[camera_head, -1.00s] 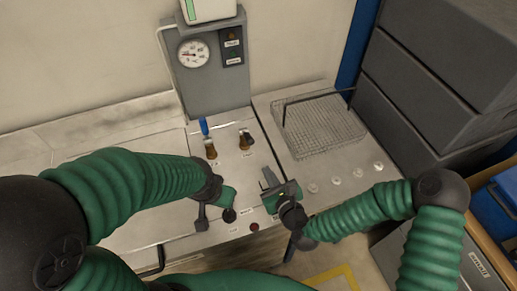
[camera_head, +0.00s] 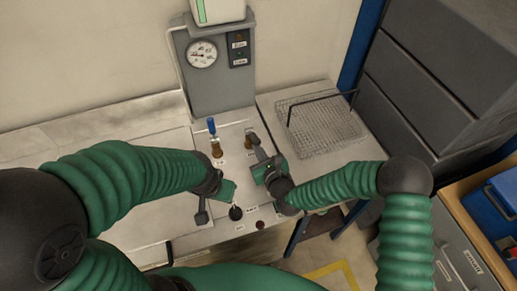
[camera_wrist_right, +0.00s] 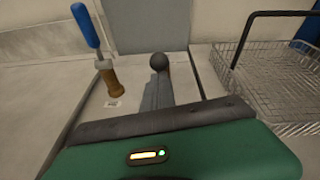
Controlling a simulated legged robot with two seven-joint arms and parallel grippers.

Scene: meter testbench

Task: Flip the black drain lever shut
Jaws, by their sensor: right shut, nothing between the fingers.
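The black drain lever shows in the right wrist view as a round black knob (camera_wrist_right: 157,61) just beyond my fingertips; its lower part is hidden behind them. In the head view its brass valve (camera_head: 248,143) is partly covered by my right gripper (camera_head: 258,151). My right gripper is shut and empty, its fingers (camera_wrist_right: 157,88) pointing at the knob. I cannot tell whether they touch it. My left gripper (camera_head: 202,214) hangs over the front of the bench, well away from the lever; its jaw opening is not clear.
A blue lever (camera_head: 211,126) on a brass valve stands upright just left of the black one. The grey gauge column (camera_head: 215,85) rises behind. A wire basket (camera_head: 320,125) with a black handle sits at right. Small knobs (camera_head: 236,213) line the bench front.

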